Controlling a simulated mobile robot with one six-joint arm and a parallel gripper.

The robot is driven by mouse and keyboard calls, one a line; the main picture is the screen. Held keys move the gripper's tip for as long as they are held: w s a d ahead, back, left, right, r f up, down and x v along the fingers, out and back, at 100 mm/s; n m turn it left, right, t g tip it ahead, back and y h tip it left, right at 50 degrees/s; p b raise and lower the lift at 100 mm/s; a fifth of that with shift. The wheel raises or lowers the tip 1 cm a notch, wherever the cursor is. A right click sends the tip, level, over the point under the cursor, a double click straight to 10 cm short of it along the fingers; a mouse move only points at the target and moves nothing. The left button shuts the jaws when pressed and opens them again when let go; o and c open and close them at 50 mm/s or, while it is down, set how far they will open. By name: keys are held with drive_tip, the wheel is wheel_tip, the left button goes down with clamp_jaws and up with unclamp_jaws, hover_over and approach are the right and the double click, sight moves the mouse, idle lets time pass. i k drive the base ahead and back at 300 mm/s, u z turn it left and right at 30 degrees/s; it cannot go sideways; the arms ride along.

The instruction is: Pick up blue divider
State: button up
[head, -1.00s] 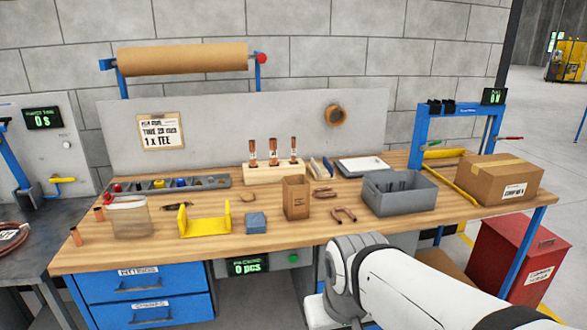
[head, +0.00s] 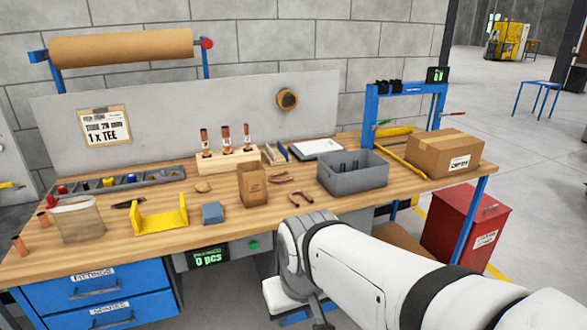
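Thin upright panels (head: 270,153) stand near the back of the wooden bench, between the wooden block with copper tubes and the white tray. One of them looks bluish, but they are too small to tell apart clearly. A small blue-grey block (head: 213,213) lies near the front edge, right of the yellow bracket. My white arm reaches in from the lower right and bends down in front of the bench. My gripper is not visible.
A grey bin (head: 352,176) with dark upright pieces inside, a brown box (head: 253,185) and copper bends (head: 300,198) occupy the middle of the bench (head: 235,228). A cardboard carton (head: 445,152) and blue frame (head: 371,110) stand at the right. A red bin (head: 462,225) stands on the floor.

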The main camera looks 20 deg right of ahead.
sight(285, 153)
drive_tip(key=k, duration=0.6)
drive_tip(key=z, duration=0.55)
drive_tip(key=i, duration=0.85)
drive_tip(key=z, duration=0.45)
drive_tip(key=i, duration=1.4)
drive_tip(key=u, duration=0.7)
drive_tip(key=i, duration=0.4)
drive_tip(key=u, duration=0.3)
